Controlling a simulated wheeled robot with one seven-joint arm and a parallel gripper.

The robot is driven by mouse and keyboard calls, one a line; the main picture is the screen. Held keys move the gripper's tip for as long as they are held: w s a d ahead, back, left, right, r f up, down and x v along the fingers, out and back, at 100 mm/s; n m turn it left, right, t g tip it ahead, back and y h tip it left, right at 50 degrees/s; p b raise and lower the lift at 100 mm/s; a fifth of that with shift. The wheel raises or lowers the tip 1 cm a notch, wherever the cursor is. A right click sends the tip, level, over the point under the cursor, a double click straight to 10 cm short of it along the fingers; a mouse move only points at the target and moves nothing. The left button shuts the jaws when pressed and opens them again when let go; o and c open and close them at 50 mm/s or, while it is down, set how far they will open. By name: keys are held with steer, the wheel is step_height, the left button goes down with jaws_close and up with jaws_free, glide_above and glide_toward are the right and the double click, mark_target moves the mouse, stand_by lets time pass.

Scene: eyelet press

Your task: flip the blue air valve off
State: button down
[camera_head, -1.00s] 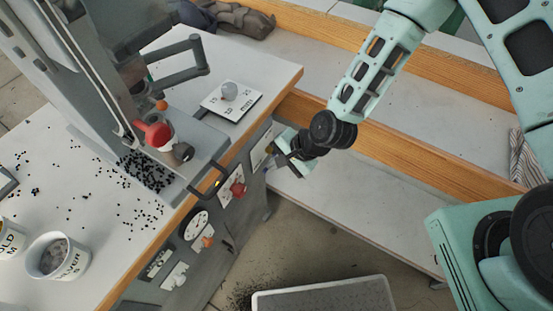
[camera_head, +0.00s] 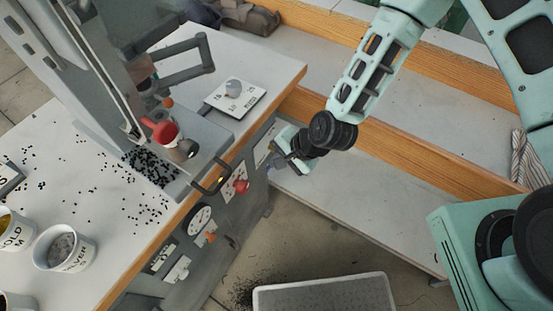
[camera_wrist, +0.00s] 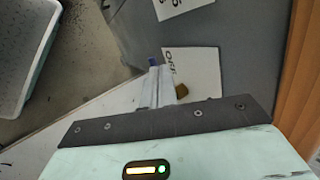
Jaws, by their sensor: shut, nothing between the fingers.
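The blue air valve (camera_wrist: 153,61) shows as a small blue piece just beyond the fingertips in the wrist view; most of it is hidden. A brass fitting (camera_wrist: 182,90) sits to the right of the fingers. Behind them is a white label plate (camera_wrist: 204,73) with partly covered lettering on the grey panel. My gripper (camera_wrist: 157,72) is shut, with its two fingers together and nothing held. It overlaps the blue piece's lower edge in the picture; I cannot tell whether they touch. In the head view my gripper (camera_head: 274,160) is at the right end of the press's front panel.
The panel also carries a red knob (camera_head: 240,186), a round dial (camera_head: 200,220) and an orange knob (camera_head: 210,237). A black bar handle (camera_head: 212,180) juts out above them. A grey tray (camera_head: 325,292) lies on the floor. The bench edge is close above the panel.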

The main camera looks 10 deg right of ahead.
steer(key=p+v, duration=0.6)
steer(key=v, duration=1.1)
steer(key=shift+r+p, duration=0.25)
steer(key=shift+p, duration=0.05)
steer(key=shift+d, duration=0.1)
